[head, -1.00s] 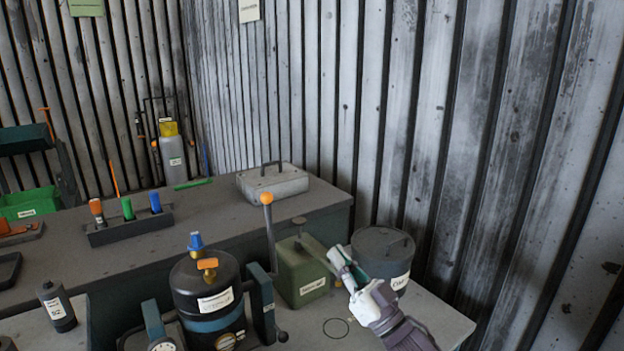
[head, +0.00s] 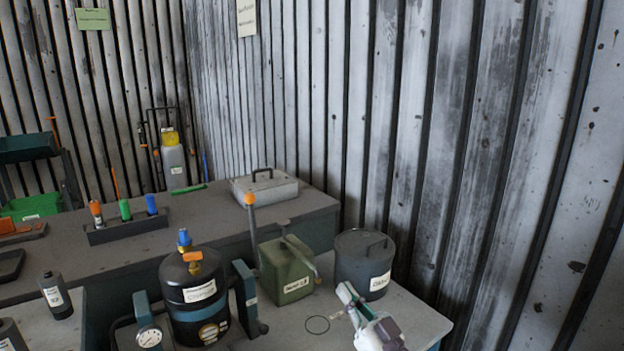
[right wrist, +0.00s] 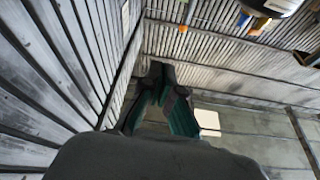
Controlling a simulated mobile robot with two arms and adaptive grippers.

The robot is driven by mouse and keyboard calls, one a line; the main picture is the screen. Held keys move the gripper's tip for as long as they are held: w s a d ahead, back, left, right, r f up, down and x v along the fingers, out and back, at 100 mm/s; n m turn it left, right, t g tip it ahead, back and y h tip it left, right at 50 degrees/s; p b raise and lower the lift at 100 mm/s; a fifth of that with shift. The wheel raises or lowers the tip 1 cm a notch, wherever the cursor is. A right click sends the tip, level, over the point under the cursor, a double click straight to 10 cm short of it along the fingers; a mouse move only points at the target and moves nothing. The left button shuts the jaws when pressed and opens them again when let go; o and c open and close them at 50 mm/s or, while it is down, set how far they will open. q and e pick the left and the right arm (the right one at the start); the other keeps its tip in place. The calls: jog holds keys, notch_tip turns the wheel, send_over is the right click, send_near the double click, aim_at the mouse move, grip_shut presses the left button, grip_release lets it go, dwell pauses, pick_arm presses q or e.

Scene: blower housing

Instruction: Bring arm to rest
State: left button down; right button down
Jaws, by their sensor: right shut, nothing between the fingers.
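My right gripper (head: 346,296) is low at the right in the head view, over the front bench and in front of the dark lidded pot (head: 364,262). It is shut and holds nothing. In the right wrist view its dark and teal fingers (right wrist: 162,85) come together in the middle of the picture. The green box-shaped can (head: 286,270) with a spout stands to the left of the gripper, apart from it. My left gripper is not in the frames.
The black canister (head: 201,300) stands between clamp uprights, near a lever with an orange knob (head: 249,199). A grey case (head: 265,187) and a rack of coloured handles (head: 126,228) sit on the rear bench. Bare bench lies around a drawn circle (head: 318,324). A corrugated wall (head: 420,120) rises behind.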

jog(key=s+d+f+m+g+h, duration=0.25)
jog(key=s+d+f+h, duration=0.2)
jog(key=s+f, duration=0.35)
jog(key=s+d+f+m+g+h, duration=0.1)
jog(key=s+d+f+g+h, duration=0.3)
jog(key=f, duration=0.5)
jog(key=s+d+f+g+h, duration=0.1)
jog(key=s+d+f+g, duration=0.15)
jog(key=s, duration=0.55)
jog(key=s+d+f+g+h, duration=0.1)
jog(key=s+f+g, duration=0.15)
jog(key=s, duration=0.45)
jog(key=s+d+f+g+h, duration=0.15)
jog(key=s+g, duration=0.25)
jog(key=s, duration=0.4)
notch_tip(320, 180, down, 28)
jog(key=s+g, duration=0.1)
jog(key=s, duration=0.2)
jog(key=s+d+f+n+g+p, duration=0.1)
jog(key=s+d+f, duration=0.2)
jog(key=s+f, duration=1)
jog(key=shift+s, duration=1.05)
